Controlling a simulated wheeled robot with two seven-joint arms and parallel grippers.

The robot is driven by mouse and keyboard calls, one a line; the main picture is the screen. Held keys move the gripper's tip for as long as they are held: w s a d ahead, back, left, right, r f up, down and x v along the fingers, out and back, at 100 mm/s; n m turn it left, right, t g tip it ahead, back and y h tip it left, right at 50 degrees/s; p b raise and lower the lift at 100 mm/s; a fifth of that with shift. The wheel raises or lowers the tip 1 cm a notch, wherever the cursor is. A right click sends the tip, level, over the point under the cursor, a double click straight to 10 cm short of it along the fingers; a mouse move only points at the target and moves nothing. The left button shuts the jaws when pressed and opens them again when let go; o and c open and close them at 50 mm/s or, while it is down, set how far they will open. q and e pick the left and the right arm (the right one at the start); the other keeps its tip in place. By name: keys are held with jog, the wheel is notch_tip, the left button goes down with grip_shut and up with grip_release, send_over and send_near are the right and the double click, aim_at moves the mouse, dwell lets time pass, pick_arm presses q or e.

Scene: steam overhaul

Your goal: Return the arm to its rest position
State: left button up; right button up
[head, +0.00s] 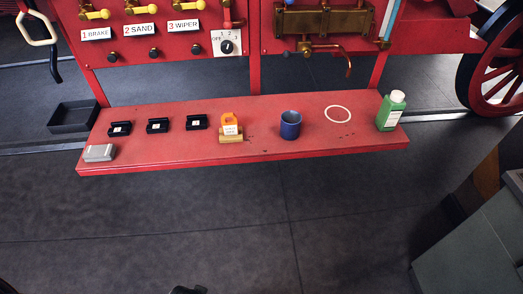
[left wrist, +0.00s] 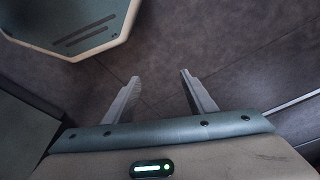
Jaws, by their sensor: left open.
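My left gripper (left wrist: 159,80) shows in the left wrist view. Its two grey fingers are spread apart with nothing between them, above the dark tiled floor (left wrist: 215,45). No object is near the fingertips. In the head view only a small dark shape shows at the bottom edge, and I cannot tell what it is. My right gripper is in neither view.
A red bench (head: 265,150) bears black holders (head: 158,126), an orange block (head: 231,128), a blue cup (head: 290,125), a green bottle (head: 391,110) and a grey block (head: 99,153). A black tray (head: 73,117) lies left. A grey cabinet (head: 475,245) stands right. Floor before the bench is clear.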

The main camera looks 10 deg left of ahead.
pick_arm(q)
jog(key=s+a+f, duration=0.1)
jog(key=s+f, duration=0.3)
jog(key=f, duration=0.4)
jog(key=s+f, duration=0.3)
jog(key=f, duration=0.4)
jog(key=s+a+f+g, duration=0.1)
jog(key=s+a+f, duration=0.1)
jog(key=s+f, duration=0.7)
jog(key=s, duration=0.4)
jog(key=shift+a+f+g, duration=0.15)
jog(key=shift+a+g, duration=0.1)
jog(key=shift+g, duration=0.05)
jog(key=shift+s, duration=0.1)
